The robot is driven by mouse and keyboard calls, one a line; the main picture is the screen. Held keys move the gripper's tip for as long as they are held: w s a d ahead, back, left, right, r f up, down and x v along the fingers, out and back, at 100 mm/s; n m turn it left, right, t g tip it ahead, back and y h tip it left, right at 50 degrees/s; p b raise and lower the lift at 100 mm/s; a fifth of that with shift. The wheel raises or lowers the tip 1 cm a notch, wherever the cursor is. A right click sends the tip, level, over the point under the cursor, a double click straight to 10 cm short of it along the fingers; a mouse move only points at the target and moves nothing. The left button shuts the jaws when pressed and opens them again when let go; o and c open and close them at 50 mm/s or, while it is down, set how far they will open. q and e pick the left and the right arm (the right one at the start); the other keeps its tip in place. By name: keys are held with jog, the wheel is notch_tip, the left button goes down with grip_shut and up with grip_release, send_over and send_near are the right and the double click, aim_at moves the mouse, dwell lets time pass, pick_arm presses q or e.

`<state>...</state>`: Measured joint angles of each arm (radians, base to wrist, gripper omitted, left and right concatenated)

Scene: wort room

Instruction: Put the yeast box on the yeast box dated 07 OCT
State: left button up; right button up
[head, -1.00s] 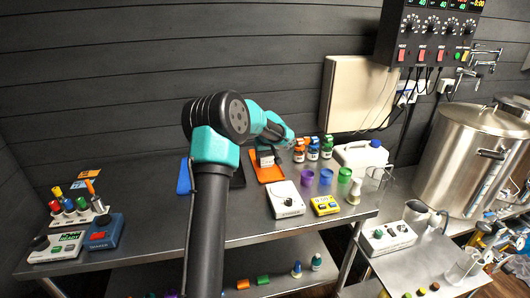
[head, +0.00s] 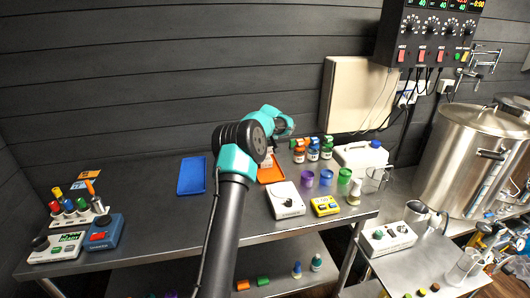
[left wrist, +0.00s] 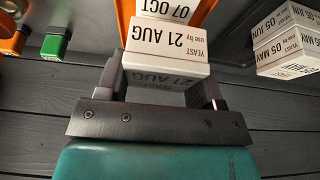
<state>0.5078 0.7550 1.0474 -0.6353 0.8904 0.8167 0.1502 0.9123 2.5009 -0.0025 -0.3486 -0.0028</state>
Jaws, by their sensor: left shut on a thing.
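My left gripper (left wrist: 163,82) is shut on a white yeast box (left wrist: 165,44) labelled 21 AUG, which sits between its fingers in the left wrist view. Just beyond it is another white yeast box (left wrist: 170,9) labelled 07 OCT, partly cut off by the frame's top edge. I cannot tell whether the two boxes touch. An orange tray (left wrist: 124,14) shows around the 07 OCT box, and also in the head view (head: 270,177), partly behind my left arm. In the head view the arm largely hides the gripper and boxes. My right gripper is not in view.
A blue tray (head: 192,176) lies left of my arm. More yeast boxes (left wrist: 287,48), one labelled 05 MAY, stand at the right in the left wrist view. Several small bottles (head: 313,150) stand beyond the orange tray, and a white device (head: 286,201) stands in front.

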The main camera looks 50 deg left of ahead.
pick_arm(q)
jog(key=shift+w+a, duration=0.15)
jog(key=shift+f, duration=1.75)
jog(key=shift+f, duration=0.1)
jog(key=o, duration=0.9)
jog(key=shift+o, duration=0.2)
jog(key=v, duration=1.2)
